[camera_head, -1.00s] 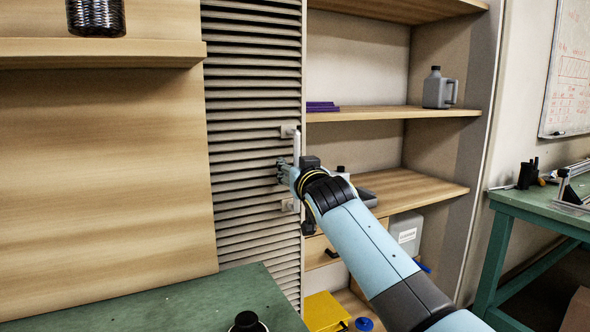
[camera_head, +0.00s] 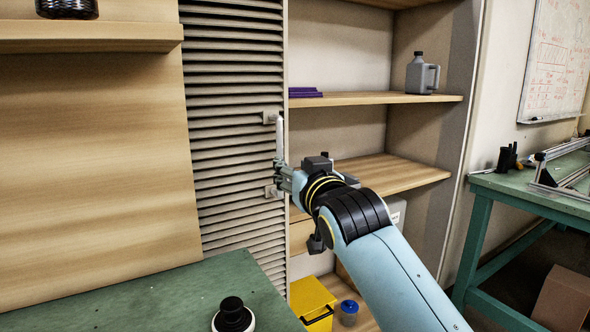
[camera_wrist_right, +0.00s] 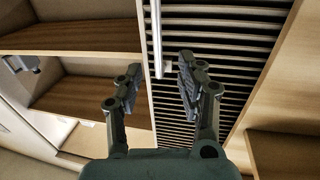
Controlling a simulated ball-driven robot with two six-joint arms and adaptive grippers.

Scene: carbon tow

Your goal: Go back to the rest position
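My right gripper (camera_head: 283,177) is in front of the slatted shutter door (camera_head: 232,110), at the lower part of its upright pale handle (camera_head: 280,138). In the right wrist view the gripper (camera_wrist_right: 158,80) has its two fingers spread apart, with nothing held between them. The handle (camera_wrist_right: 156,35) runs down toward the gap between the fingertips; I cannot tell how far it is from them in depth. My left gripper is not in view.
Open shelves right of the shutter hold a grey jug (camera_head: 421,75) and purple items (camera_head: 304,92). A yellow bin (camera_head: 313,303) stands below. A green table (camera_head: 170,300) with a black knob-like object (camera_head: 233,316) lies in front. Another green bench (camera_head: 535,195) stands at right.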

